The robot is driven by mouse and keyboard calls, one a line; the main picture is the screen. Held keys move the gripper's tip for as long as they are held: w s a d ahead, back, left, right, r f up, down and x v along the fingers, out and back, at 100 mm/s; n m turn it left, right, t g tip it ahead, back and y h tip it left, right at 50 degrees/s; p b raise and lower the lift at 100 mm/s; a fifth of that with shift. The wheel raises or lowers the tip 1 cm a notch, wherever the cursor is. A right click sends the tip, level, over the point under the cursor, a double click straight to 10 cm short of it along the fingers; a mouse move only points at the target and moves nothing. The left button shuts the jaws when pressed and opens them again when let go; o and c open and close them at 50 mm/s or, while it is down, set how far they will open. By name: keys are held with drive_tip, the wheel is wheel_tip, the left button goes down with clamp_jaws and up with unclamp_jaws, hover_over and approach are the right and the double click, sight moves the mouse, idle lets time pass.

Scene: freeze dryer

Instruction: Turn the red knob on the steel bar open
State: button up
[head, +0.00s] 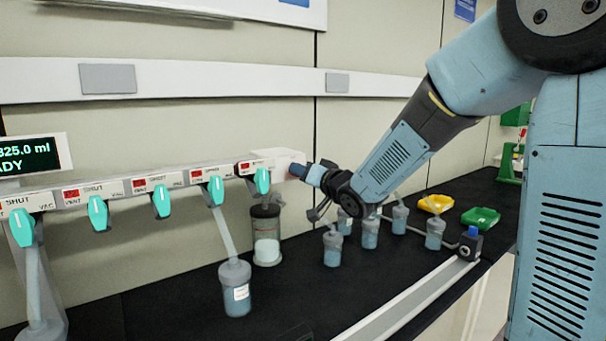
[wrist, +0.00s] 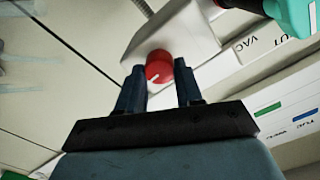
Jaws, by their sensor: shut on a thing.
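The red knob (wrist: 158,64) shows in the wrist view on the end face of a pale block, with a short white mark at its lower edge. My gripper (wrist: 159,74) has one dark finger on each side of it and is shut on it. In the head view my gripper (head: 303,172) reaches the right end of the steel bar (head: 172,181), and the knob is hidden there. The bar carries several teal valve handles (head: 262,181) with small red "SHUT" labels above them.
Flasks hang from or stand below the bar, such as a blue-filled one (head: 235,290) and a clear jar (head: 266,238). More small bottles (head: 332,249) stand under my arm. Yellow (head: 435,203) and green (head: 481,218) trays lie on the black bench to the right.

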drive_tip(key=shift+d+f+m, duration=0.1)
drive_tip(key=shift+f+m, duration=0.05)
drive_tip(key=shift+m, duration=0.45)
drive_tip(key=o, duration=1)
drive_tip(key=shift+o, duration=0.2)
drive_tip(key=shift+s, duration=0.1)
drive_tip(key=v, duration=1.3)
drive_tip(key=shift+s+d, duration=0.2)
drive_tip(key=shift+d, duration=0.05)
